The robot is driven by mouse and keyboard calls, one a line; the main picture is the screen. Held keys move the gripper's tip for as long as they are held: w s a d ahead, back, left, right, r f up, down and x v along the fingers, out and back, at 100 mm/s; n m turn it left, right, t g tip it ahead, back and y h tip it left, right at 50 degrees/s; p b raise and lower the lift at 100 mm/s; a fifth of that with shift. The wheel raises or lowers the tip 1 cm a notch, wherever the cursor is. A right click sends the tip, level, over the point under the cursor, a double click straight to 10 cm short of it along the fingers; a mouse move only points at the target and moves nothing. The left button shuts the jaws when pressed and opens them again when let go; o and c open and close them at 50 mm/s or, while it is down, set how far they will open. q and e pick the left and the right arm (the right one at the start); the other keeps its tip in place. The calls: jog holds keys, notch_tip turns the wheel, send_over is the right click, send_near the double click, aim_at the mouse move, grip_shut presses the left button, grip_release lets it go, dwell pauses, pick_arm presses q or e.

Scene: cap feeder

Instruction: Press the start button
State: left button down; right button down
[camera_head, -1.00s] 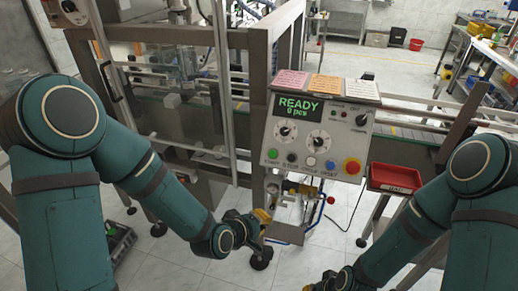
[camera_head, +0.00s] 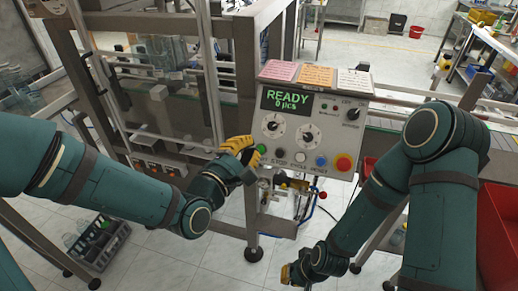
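The control panel (camera_head: 335,128) faces me, its display (camera_head: 290,101) reading "READY 0 pcs". The green start button (camera_head: 262,149) is at the left end of the panel's lower row. My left gripper (camera_head: 246,150), with yellow fingers, is at the panel's left edge, right beside the green button. I cannot tell whether it touches the button or how far its fingers are apart. My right gripper (camera_head: 289,274) hangs low near the floor, away from the panel. Its fingers are too small and partly hidden to judge.
Beside the start button are a black (camera_head: 281,153), a white (camera_head: 300,157) and a blue button (camera_head: 321,161), then a red emergency knob (camera_head: 344,163). A machine frame (camera_head: 245,75) stands behind on the left. A red bin (camera_head: 498,240) is at the right edge.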

pick_arm(q)
jog(key=shift+w, duration=0.1)
jog(key=b, duration=0.3)
send_near(269, 133)
jog(key=x, duration=0.2)
jog(key=shift+w+d+r+b, duration=0.2)
jog(key=shift+w+d+b, duration=0.15)
jog(key=shift+w+d, duration=0.25)
jog(key=c, duration=1.7)
grip_release()
jog(key=shift+a, duration=0.1)
jog(key=shift+w, duration=0.1)
grip_shut()
jog(key=shift+w+f+b, duration=0.2)
jog(key=shift+w+b, duration=0.1)
jog(key=shift+b, duration=0.2)
